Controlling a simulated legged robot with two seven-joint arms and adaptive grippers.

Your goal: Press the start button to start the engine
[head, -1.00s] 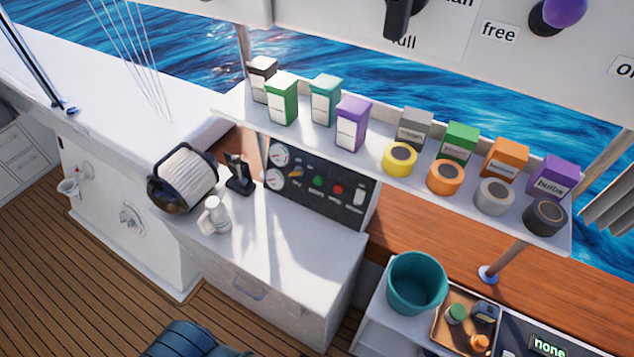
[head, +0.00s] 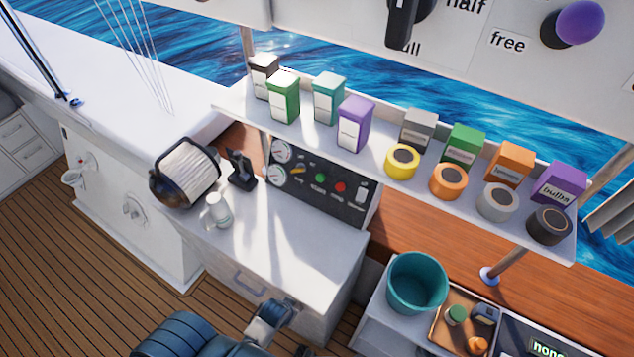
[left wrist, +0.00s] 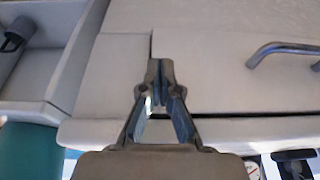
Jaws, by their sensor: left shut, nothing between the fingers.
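The black engine panel (head: 325,190) stands at the back of the white cabinet top in the head view. Its green start button (head: 320,178) sits left of a red button (head: 340,187). Nothing covers either button. My left gripper (left wrist: 159,75) is shut and empty in the left wrist view, in front of the white cabinet front. In the head view my left arm comes in at the bottom, low before the cabinet and well apart from the panel. The fingertips are hard to make out there. My right gripper is not in view.
A shelf (head: 390,178) with boxes and tape rolls overhangs the panel's right side. A teal bucket (head: 417,284) is right. The cabinet top's middle is clear.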

